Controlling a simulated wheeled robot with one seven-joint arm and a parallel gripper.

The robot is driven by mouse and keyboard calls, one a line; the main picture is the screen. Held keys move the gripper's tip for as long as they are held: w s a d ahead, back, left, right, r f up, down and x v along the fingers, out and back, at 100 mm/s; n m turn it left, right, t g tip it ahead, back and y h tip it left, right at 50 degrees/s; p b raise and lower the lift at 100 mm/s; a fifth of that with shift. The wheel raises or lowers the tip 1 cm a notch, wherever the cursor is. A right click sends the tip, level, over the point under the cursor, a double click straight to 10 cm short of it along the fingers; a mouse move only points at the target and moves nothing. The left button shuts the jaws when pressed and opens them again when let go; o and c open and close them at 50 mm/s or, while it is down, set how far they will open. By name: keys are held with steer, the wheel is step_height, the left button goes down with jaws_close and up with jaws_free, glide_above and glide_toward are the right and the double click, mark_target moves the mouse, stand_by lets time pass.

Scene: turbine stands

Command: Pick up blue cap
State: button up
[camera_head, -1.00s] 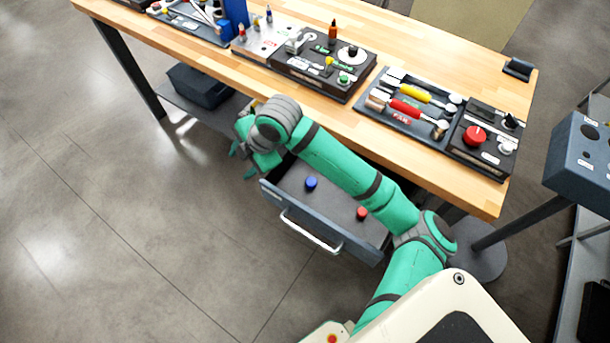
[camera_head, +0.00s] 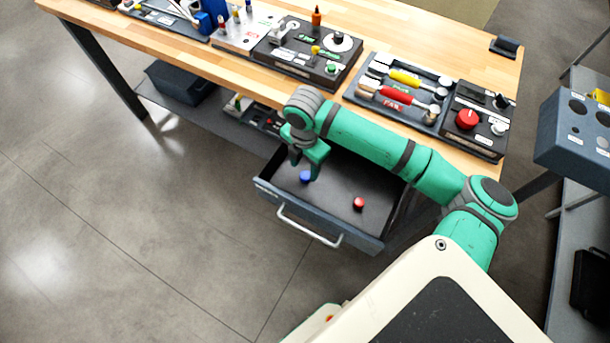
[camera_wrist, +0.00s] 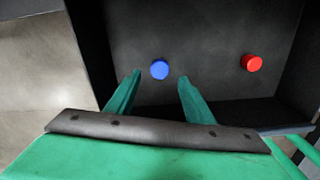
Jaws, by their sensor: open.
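The blue cap (camera_head: 305,176) lies on the floor of the open drawer (camera_head: 345,185), in its left part. In the wrist view the blue cap (camera_wrist: 159,69) sits just beyond the fingertips, between their lines. My gripper (camera_head: 304,172) points down over the left part of the drawer, above the cap, and partly hides it. In the wrist view my gripper (camera_wrist: 159,78) is open, with its two green fingers apart and nothing between them.
A red cap (camera_head: 359,203) lies to the right in the same drawer; it also shows in the wrist view (camera_wrist: 251,62). The drawer walls stand close around. The wooden table (camera_head: 270,92) above carries tool trays and panels.

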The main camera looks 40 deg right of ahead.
mark_target(305, 175)
steer(key=shift+w+d+f, duration=0.1)
steer(key=shift+f, duration=1.25)
steer(key=shift+d+f, duration=0.1)
steer(key=shift+f, duration=1.25)
jaws_close()
